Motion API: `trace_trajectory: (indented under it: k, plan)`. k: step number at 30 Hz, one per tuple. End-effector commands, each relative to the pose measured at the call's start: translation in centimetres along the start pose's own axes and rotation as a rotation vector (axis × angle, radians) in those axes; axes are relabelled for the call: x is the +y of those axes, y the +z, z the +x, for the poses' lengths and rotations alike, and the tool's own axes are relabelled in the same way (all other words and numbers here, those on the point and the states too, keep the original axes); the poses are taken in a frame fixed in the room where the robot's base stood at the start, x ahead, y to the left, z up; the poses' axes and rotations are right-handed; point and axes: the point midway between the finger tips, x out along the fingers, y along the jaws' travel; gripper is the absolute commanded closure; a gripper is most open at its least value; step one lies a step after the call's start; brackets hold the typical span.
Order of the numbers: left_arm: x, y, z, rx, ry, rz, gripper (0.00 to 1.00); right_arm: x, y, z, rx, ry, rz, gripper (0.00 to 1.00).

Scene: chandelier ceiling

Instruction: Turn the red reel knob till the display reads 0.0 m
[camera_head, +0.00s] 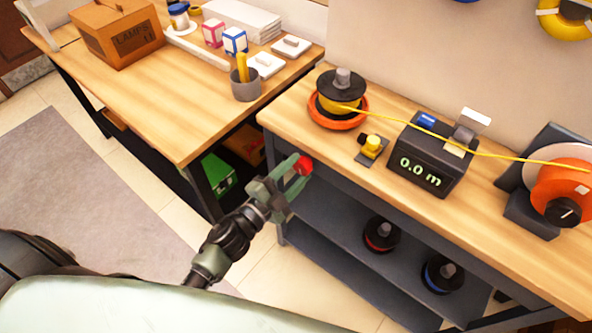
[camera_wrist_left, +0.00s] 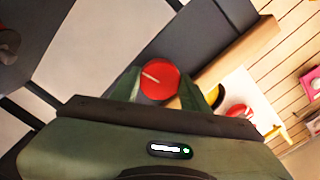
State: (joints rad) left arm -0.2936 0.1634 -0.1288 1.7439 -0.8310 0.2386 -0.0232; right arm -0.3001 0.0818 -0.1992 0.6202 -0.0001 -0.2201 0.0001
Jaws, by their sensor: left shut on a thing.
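The red reel knob (camera_head: 303,165) is at the front edge of the right-hand bench, near its left end. My left gripper (camera_head: 294,178) is shut on it. In the left wrist view the knob (camera_wrist_left: 160,79) is round, with a pale slanted line on its face, between my fingers (camera_wrist_left: 165,90). The dark measuring box (camera_head: 432,158) stands on the bench with a display (camera_head: 420,171) that reads 0.0 m in green. A yellow line runs through it from the yellow spool (camera_head: 338,101) to the orange reel (camera_head: 562,190). My right gripper is out of view.
A small yellow-and-black device (camera_head: 371,147) sits between the spool and the box. Black-topped spools (camera_head: 381,234) stand on the shelf (camera_head: 340,222) below. The left table (camera_head: 185,110) holds a cardboard box (camera_head: 116,31), a pencil cup (camera_head: 245,87) and small boxes.

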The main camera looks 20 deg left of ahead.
Motion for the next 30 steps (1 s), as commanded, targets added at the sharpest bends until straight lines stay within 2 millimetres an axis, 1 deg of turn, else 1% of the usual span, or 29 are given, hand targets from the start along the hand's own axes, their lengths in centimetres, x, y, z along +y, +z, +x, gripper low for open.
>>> trace_trajectory:
  k: [1,3,11,14,17,24,27,30]
  plan:
    - [0.1,0.0,0.0,0.0,0.001,0.0,0.49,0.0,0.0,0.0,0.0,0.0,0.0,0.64]
    - [0.1,0.0,0.0,0.0,0.001,-0.001,0.33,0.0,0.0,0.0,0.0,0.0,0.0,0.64]
    - [0.0,0.0,0.0,0.0,0.001,-0.001,0.33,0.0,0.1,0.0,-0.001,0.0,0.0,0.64]
    - [0.1,0.1,-0.4,-0.001,0.001,-0.001,0.33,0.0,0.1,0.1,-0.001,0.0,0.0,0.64]
    - [0.2,0.1,-1.6,-0.003,0.003,-0.001,0.33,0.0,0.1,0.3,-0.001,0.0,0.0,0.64]
    - [0.3,0.1,-5.7,-0.003,0.004,-0.001,0.33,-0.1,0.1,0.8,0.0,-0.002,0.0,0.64]
    - [0.2,0.1,-6.9,-0.001,0.002,-0.001,0.33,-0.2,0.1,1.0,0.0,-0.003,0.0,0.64]
    - [0.1,0.1,-7.6,-0.001,0.002,-0.001,0.33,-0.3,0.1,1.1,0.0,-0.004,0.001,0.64]
